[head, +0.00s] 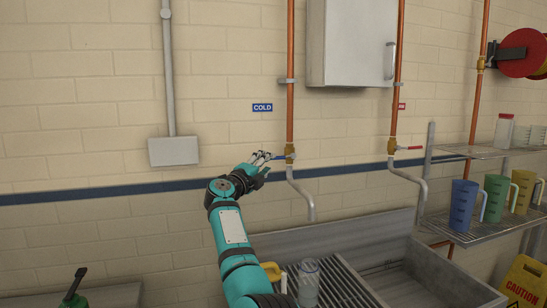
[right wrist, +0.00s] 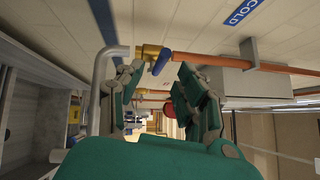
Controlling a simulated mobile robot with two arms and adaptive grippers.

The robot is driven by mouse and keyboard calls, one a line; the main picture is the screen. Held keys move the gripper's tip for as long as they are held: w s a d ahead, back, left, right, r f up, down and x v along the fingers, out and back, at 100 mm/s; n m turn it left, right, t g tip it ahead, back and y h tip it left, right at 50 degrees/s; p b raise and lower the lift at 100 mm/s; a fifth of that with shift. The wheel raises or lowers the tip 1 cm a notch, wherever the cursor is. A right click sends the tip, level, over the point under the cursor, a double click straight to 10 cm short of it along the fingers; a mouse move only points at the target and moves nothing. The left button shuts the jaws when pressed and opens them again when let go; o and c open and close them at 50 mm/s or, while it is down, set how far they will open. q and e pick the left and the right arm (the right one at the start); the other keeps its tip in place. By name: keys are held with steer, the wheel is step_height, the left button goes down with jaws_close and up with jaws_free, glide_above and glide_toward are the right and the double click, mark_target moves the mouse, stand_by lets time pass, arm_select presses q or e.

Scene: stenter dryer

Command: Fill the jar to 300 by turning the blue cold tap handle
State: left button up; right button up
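The blue cold tap handle (head: 277,156) sits on a brass valve on the left copper pipe, below the COLD sign (head: 262,107). My right gripper (head: 264,157) is at the handle, just left of the pipe. In the right wrist view its two fingers (right wrist: 160,80) are spread apart, with the blue handle (right wrist: 161,62) between and beyond their tips, and a gap shows on each side. The clear jar (head: 308,284) stands upright on the ribbed drainer, roughly below the cold spout (head: 309,212). Its water level and marks are too small to read. My left gripper is not in view.
A red-handled tap (head: 409,149) is on the pipe to the right. The grey sink (head: 430,275) lies at the lower right. A wire shelf (head: 480,232) holds blue, green and yellow jugs. A yellow caution sign (head: 524,283) stands at the right edge.

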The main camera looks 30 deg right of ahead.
steer(key=p+x, duration=0.2)
steer(key=x, duration=0.3)
steer(key=shift+a+r, duration=0.1)
steer(key=shift+r, duration=0.05)
steer(key=shift+d+p, duration=0.25)
steer(key=shift+p, duration=0.1)
jaws_close()
steer(key=shift+a+f, duration=0.1)
steer(key=shift+f, duration=0.2)
stand_by(0.9)
